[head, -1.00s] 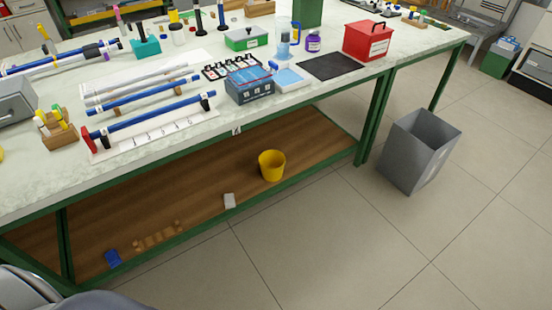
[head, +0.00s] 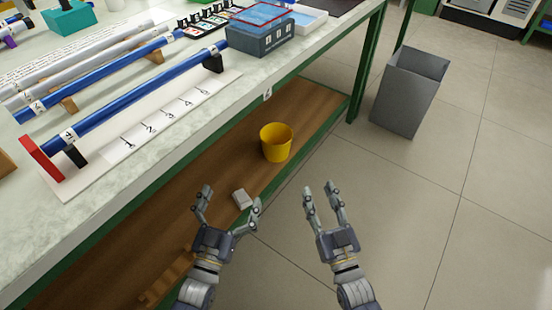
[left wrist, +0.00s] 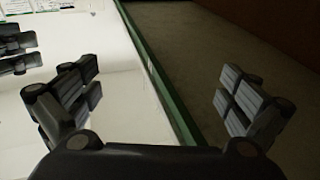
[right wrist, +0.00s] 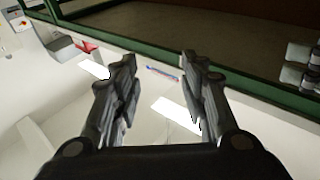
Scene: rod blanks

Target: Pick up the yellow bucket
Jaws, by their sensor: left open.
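The yellow bucket (head: 276,143) stands upright on the brown lower shelf (head: 222,151) under the bench, near its front edge. My left gripper (head: 230,197) is open and empty, in front of the shelf and below-left of the bucket in the head view. My right gripper (head: 320,190) is empty with its fingers apart, over the floor and below-right of the bucket. Neither touches the bucket. Both also show in their wrist views, the left (left wrist: 158,95) wide and the right (right wrist: 158,75) narrower. I cannot make out the bucket in either wrist view.
The white benchtop (head: 212,113) overhangs the shelf and carries blue rods (head: 125,98) and a blue box (head: 260,38). A grey bin (head: 405,95) stands to the right. The floor between is clear.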

